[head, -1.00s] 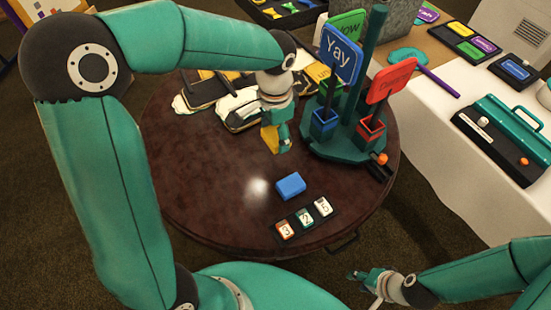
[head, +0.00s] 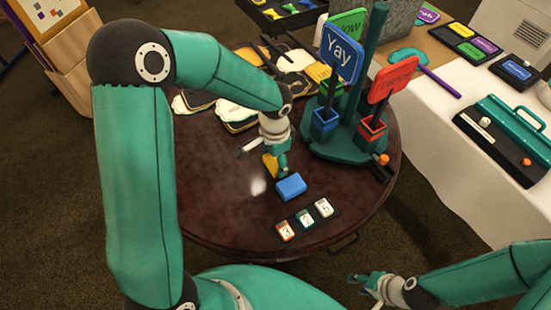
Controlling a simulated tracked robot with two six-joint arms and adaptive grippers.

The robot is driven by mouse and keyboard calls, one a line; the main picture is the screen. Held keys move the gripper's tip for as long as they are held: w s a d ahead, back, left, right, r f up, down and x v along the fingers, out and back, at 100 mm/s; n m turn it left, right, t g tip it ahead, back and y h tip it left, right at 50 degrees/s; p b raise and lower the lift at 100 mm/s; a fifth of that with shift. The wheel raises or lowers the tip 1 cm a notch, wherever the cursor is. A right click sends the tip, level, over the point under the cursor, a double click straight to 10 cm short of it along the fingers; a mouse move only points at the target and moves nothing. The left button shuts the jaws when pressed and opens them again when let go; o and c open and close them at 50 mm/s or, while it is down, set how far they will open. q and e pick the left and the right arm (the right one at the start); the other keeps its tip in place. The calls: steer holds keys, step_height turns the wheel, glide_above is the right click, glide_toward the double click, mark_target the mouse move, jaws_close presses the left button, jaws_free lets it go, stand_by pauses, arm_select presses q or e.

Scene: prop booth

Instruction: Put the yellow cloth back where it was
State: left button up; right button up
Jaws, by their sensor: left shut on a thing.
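The yellow cloth (head: 270,165) is a small yellow piece in my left gripper (head: 274,168), partly hidden by the fingers. The gripper is shut on it and points down, low over the round dark table (head: 215,215). I cannot tell whether the cloth touches the tabletop. A blue block (head: 291,187) lies just in front of the gripper and to its right. My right gripper (head: 366,288) is off the table at the lower right, with no held thing visible; its finger opening is unclear.
A green stand (head: 345,147) holds blue "Yay" (head: 341,55), red (head: 393,80) and green (head: 348,28) signs behind right. Number tiles (head: 305,218) lie at the table's front. Dark and white cut-outs (head: 237,113) lie at the back left. The table's left front is clear.

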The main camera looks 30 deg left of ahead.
mark_target(275, 161)
arm_select(q)
steer(key=o, duration=0.8)
step_height(275, 161, up, 12)
steer(key=shift+r+p, duration=0.1)
steer(key=shift+p, duration=0.45)
